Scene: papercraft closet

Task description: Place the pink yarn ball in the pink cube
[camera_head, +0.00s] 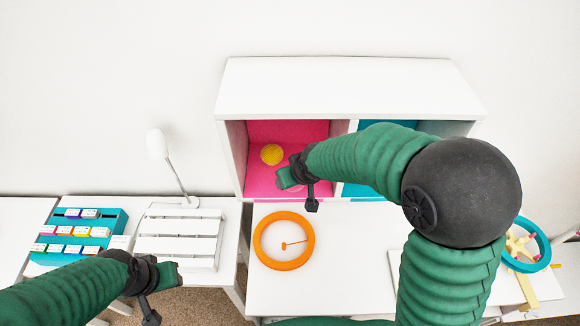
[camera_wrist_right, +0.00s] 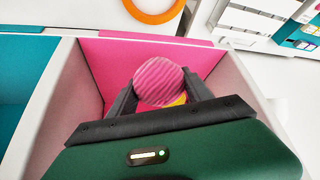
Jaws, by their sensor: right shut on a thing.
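The pink cube (camera_head: 313,130) is the left compartment of a white shelf unit, with pink walls and floor; it also shows in the right wrist view (camera_wrist_right: 112,58). The striped pink yarn ball (camera_wrist_right: 160,82) is between the fingertips of my right gripper (camera_wrist_right: 158,88), which is shut on it. In the head view my right gripper (camera_head: 297,183) is at the front opening of the pink cube and mostly hides the ball. My left gripper (camera_head: 160,292) is low at the left, away from the shelf; its finger gap is unclear.
A yellow ball (camera_head: 272,154) lies inside the pink cube. A teal compartment (camera_head: 372,190) is beside it. An orange ring (camera_head: 261,256) lies on the white table in front. A white lamp (camera_head: 157,144), a slatted white rack (camera_head: 178,237) and a teal rack (camera_head: 113,220) stand left.

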